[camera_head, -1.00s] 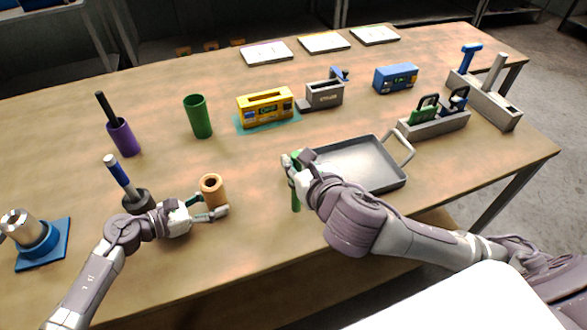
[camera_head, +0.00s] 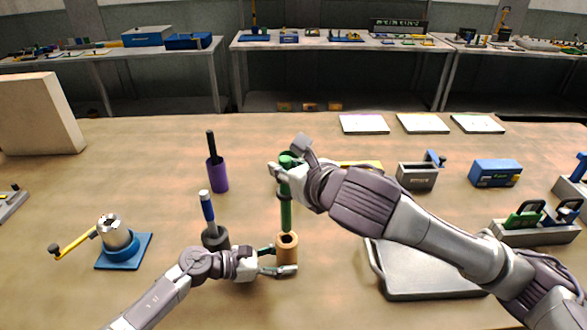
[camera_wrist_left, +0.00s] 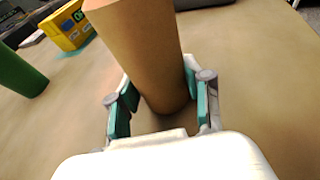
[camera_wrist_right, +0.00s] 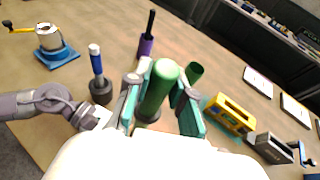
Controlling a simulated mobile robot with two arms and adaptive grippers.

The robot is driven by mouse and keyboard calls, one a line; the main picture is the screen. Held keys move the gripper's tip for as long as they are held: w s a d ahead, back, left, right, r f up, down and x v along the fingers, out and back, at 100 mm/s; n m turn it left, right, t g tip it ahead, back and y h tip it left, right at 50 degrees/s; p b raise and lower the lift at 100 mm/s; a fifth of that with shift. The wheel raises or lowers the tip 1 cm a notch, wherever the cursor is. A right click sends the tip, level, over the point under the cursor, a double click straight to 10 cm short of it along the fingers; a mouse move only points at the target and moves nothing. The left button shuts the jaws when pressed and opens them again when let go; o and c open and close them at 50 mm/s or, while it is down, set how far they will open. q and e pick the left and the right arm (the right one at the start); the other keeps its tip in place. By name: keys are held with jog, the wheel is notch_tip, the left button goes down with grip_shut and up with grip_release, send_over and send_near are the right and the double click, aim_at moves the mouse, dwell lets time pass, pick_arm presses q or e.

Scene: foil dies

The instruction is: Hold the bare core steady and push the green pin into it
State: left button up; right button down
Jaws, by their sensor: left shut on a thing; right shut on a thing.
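The bare core (camera_head: 287,250), a tan hollow cylinder, stands upright on the table. My left gripper (camera_head: 278,261) is shut on it from the left, low on its side. The core also fills the middle of the left wrist view (camera_wrist_left: 150,50), between the teal fingers. My right gripper (camera_head: 284,170) is shut on the green pin (camera_head: 286,216) and holds it upright above the core. The pin's lower end is close to the core's top; I cannot tell whether it touches. In the right wrist view the pin (camera_wrist_right: 158,88) sits between the fingers and hides the core.
A blue-handled tool in a dark holder (camera_head: 214,238) stands just behind my left gripper. A purple cup (camera_head: 217,176) and a blue-based fixture (camera_head: 120,250) are to the left. A grey tray (camera_head: 425,275) lies under my right arm. A green cup (camera_wrist_right: 195,70) stands behind the pin.

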aim_at(289, 210)
jog(key=shift+f, duration=4.95)
jog(key=c, duration=0.9)
grip_release()
jog(key=v, duration=1.2)
jog(key=shift+r, duration=0.1)
jog(key=shift+w+r, duration=0.1)
jog(key=shift+r, duration=2.85)
